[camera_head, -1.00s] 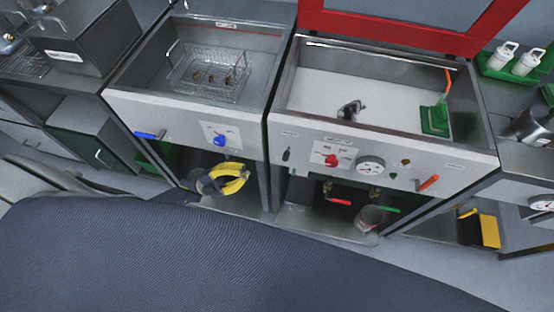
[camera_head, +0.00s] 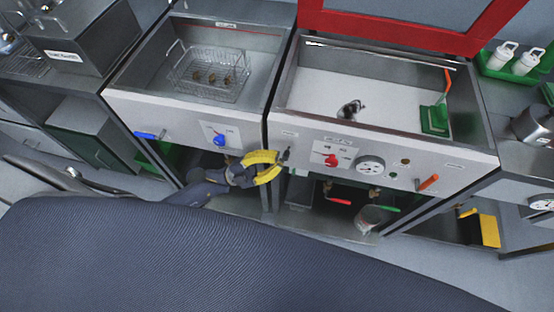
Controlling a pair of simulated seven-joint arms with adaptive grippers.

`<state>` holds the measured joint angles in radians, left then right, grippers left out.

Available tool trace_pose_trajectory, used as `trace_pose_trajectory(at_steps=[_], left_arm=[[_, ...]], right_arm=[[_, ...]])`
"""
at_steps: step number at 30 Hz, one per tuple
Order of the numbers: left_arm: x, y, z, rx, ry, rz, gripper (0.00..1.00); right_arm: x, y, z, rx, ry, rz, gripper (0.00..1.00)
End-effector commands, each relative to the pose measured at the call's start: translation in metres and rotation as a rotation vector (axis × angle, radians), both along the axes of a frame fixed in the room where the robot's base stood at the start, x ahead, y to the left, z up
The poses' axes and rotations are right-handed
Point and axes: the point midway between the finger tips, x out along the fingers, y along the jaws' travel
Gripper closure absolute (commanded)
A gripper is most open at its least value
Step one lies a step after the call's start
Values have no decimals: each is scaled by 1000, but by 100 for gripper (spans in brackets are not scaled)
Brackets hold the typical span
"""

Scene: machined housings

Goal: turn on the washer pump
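The washer on the right (camera_head: 400,160) has a pale front panel with a red knob (camera_head: 332,160), a round gauge (camera_head: 370,167) and a small dark switch (camera_head: 287,154) at the panel's left end. The labels are too small to read. My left gripper (camera_head: 280,162), dark with yellow fingers, is at that left end, with its fingertips beside or just in front of the dark switch. I cannot tell if they touch it, or whether the fingers are open or shut. My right gripper is not in view.
A sink with a wire basket (camera_head: 208,75) stands to the left, with a blue knob (camera_head: 220,140) and blue handle (camera_head: 148,135) on its front. Red and green valve handles sit beneath the washer. An orange handle (camera_head: 428,183) sticks out at the panel's right.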

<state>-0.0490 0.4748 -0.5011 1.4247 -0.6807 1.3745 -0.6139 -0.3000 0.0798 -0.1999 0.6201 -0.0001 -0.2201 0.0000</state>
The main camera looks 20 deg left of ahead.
Motion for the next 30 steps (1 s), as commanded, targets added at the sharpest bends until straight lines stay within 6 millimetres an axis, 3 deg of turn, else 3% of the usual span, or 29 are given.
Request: trace_pose_trajectory(at_steps=[30], left_arm=[[5, -4, 9, -1, -2, 1, 100]], right_arm=[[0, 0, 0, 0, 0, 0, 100]])
